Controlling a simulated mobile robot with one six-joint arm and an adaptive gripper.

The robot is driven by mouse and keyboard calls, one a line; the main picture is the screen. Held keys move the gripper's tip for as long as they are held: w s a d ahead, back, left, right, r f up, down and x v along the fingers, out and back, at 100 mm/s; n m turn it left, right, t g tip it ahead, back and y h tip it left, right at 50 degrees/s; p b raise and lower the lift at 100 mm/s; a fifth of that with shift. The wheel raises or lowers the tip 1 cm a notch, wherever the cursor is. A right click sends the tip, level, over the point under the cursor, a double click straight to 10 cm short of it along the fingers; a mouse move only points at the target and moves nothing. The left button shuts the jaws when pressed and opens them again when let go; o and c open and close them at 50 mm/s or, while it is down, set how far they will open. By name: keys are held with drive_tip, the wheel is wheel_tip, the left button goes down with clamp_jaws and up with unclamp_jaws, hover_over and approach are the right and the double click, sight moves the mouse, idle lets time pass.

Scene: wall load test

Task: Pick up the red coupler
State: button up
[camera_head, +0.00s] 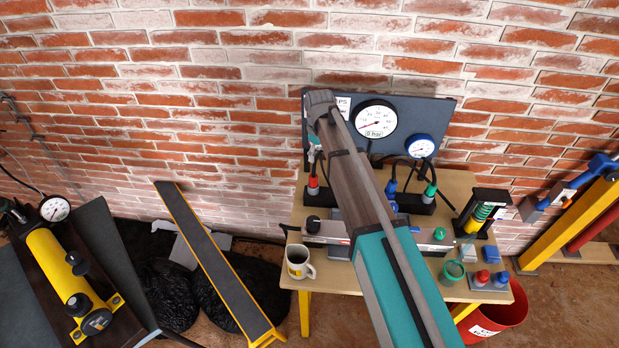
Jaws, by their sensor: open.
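My arm crosses the picture from the bottom edge up to the gauge panel and passes just right of the coupler. It hides the middle of the bench.
The wooden bench (460,185) carries a mug (299,262), a green cup (453,272) and small blocks with red and blue knobs. A gauge panel (440,112) stands behind. A yellow-edged ramp (215,262) and yellow cylinder (60,265) lie left; a red bucket (497,318) stands right.

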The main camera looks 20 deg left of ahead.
sight(313, 174)
drive_tip(key=shift+a+r+n, duration=0.2)
drive_tip(key=shift+a+n, duration=0.1)
drive_tip(key=shift+a, duration=0.6)
drive_tip(key=shift+f, duration=0.1)
wheel_tip(313, 174, down, 8)
drive_tip(key=b, duration=0.8)
drive_tip(key=shift+f, duration=0.25)
drive_tip(key=shift+f+b, duration=0.1)
drive_tip(key=shift+b, duration=0.25)
drive_tip(key=shift+d+f+b, duration=0.15)
drive_tip(key=shift+f+b, duration=2.35)
drive_tip(key=shift+b, duration=0.05)
clamp_jaws()
drive_tip(key=shift+r+p, duration=0.25)
drive_tip(key=shift+p, duration=0.05)
